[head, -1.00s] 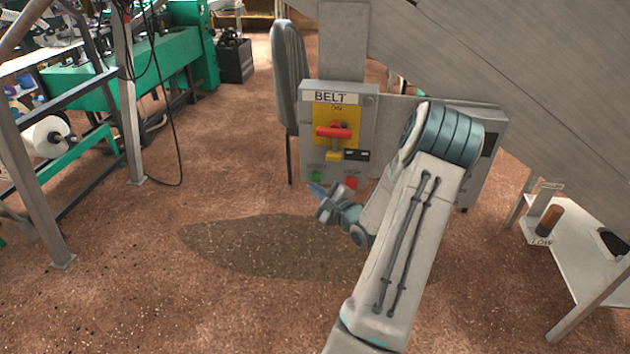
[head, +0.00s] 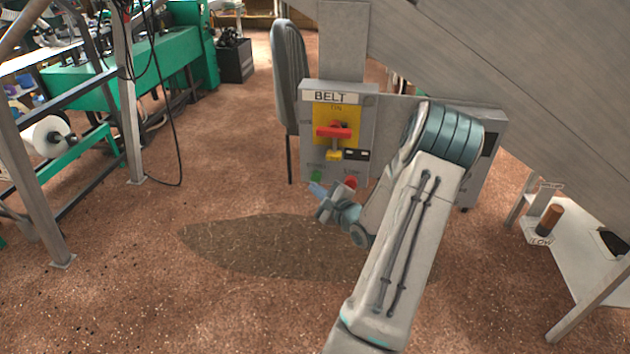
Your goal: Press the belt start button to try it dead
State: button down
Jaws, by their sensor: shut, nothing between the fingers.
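The grey belt control box (head: 309,150) stands on a post in the middle of the head view, with a BELT label on top. A red rotary handle (head: 333,132) lies level across its yellow plate. A green button (head: 316,176) is at the lower left of its face and a red button (head: 350,183) at the lower right. My gripper (head: 315,188) is shut and empty, its blue tips just below the green button in the picture. I cannot tell whether they touch the box.
A yellow tag or lock piece (head: 333,155) and a black piece (head: 356,154) sit below the handle. A grey sloped conveyor (head: 520,60) hangs over the right. A white shelf (head: 575,260) stands at lower right.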

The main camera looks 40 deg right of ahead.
jog(key=shift+w+d, duration=0.1)
jog(key=shift+d, duration=0.05)
dwell(0.7)
jog(key=shift+w+d+p, duration=0.2)
jog(key=shift+p, duration=0.1)
jog(key=shift+w+d, duration=0.35)
dwell(0.8)
jog(key=shift+s+a+p, duration=0.5)
jog(key=shift+s+a, duration=0.1)
jog(key=shift+a, duration=0.1)
jog(key=shift+s+a+p, duration=0.35)
jog(key=shift+s+a, duration=1.3)
jog(key=shift+a, duration=0.25)
